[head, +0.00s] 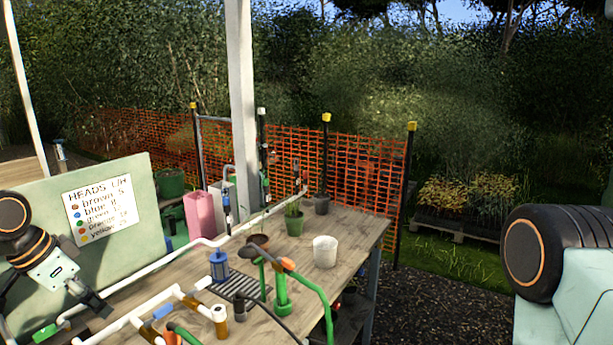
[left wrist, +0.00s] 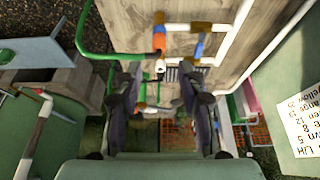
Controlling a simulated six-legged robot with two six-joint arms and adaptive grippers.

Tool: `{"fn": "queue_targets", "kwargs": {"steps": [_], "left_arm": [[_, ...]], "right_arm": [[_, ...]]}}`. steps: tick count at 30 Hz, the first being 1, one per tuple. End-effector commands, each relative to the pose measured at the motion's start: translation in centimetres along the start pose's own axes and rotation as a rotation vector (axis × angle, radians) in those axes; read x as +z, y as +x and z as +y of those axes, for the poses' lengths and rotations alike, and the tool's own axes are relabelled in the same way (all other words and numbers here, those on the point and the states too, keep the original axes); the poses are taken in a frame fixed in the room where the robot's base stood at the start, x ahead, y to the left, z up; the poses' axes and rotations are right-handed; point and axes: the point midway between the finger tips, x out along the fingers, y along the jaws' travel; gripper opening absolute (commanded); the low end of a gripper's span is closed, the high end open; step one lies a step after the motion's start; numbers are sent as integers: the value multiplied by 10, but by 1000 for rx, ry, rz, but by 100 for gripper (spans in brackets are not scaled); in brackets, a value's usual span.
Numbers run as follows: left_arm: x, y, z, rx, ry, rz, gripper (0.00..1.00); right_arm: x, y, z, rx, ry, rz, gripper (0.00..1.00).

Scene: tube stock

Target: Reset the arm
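My left arm comes in at the left edge of the head view, in front of a pale green panel. My left gripper (head: 92,300) points down and to the right, near the left end of the white pipework. In the left wrist view its two dark fingers stand apart (left wrist: 163,105), with no object held between them. The bench and pipes show beyond the fingers. My right gripper is out of view; only a dark round joint and pale green links of my right arm show at the right edge of the head view.
A wooden bench (head: 345,240) carries white pipes, a green hose (head: 318,292), a blue fitting (head: 219,265), a white pot (head: 325,251) and potted plants. A sign (head: 99,209) is on the panel. Orange netting (head: 300,150) stands behind. Gravel (head: 450,300) lies open right of the bench.

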Motion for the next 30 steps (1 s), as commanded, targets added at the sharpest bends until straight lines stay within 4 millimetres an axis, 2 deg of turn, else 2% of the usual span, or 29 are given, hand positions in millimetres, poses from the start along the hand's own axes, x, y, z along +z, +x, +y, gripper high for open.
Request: {"fn": "queue_targets", "kwargs": {"steps": [7,11,15,18,21,24,30], "left_arm": [[3,56,54,50,-69,-28,40],[18,95,96,79,-137,-60,40],[57,143,156,97,-250,-123,40],[96,170,197,88,-331,-176,40],[138,186,231,58,-406,-230,40],[175,193,256,16,-460,-275,40],[236,191,287,-69,-518,-344,40]], "right_arm": [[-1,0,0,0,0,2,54],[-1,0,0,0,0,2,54],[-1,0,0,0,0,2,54],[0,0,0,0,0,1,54],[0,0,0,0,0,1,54],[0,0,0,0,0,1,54],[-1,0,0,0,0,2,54]]}}
